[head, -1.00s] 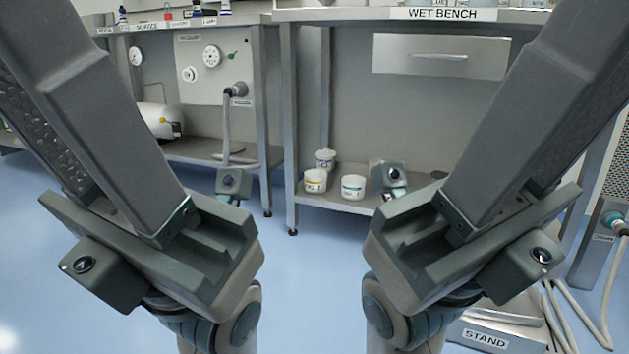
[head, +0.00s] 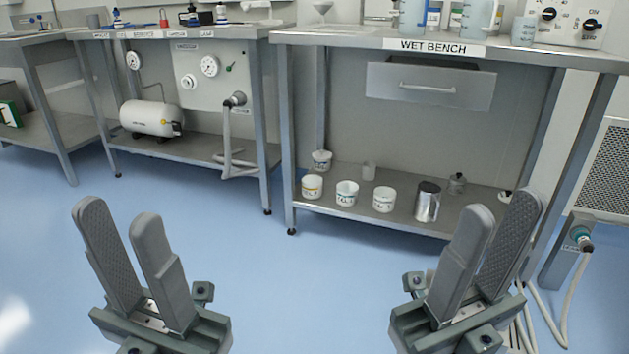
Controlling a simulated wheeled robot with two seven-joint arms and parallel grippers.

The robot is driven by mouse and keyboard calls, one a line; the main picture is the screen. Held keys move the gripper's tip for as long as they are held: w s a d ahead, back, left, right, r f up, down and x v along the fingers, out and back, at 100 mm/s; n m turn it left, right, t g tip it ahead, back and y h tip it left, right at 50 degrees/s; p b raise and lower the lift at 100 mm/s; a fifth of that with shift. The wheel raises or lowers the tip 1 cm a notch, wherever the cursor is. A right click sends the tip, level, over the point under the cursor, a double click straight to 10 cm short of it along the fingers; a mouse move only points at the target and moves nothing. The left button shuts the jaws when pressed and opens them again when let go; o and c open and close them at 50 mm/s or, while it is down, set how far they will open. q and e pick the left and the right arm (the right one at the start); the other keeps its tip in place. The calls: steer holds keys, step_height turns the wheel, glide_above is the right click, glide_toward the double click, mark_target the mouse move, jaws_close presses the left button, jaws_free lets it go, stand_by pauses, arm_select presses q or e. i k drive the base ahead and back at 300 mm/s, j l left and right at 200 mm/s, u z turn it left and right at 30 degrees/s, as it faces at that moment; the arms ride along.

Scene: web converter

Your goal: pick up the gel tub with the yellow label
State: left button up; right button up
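The gel tub with the yellow label (head: 312,187) is a small white tub at the left front of the wet bench's lower shelf. Its label looks yellowish, and its print is too small to read. Two similar white tubs with greenish labels, a middle one (head: 347,193) and a right one (head: 384,199), stand to its right. My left gripper (head: 117,212) is open and empty, in front of the shelf and well to the left of the tubs. My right gripper (head: 499,212) is open and empty, to the right of the tubs. Neither touches anything.
On the lower shelf (head: 402,221) stand a lidded white jar (head: 321,160), a small beaker (head: 369,171), a metal canister (head: 427,202) and a small jar (head: 457,184). The wet bench top (head: 345,36) overhangs them. A hose (head: 566,315) lies at the right. The blue floor in front is clear.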

mark_target(312, 183)
steer(key=i+z, duration=0.1)
steer(key=z, duration=0.25)
steer(key=i+z, duration=0.1)
steer(key=z, duration=0.25)
steer(key=i+j+z, duration=0.45)
steer(key=i+j, duration=0.95)
steer(key=j, duration=0.15)
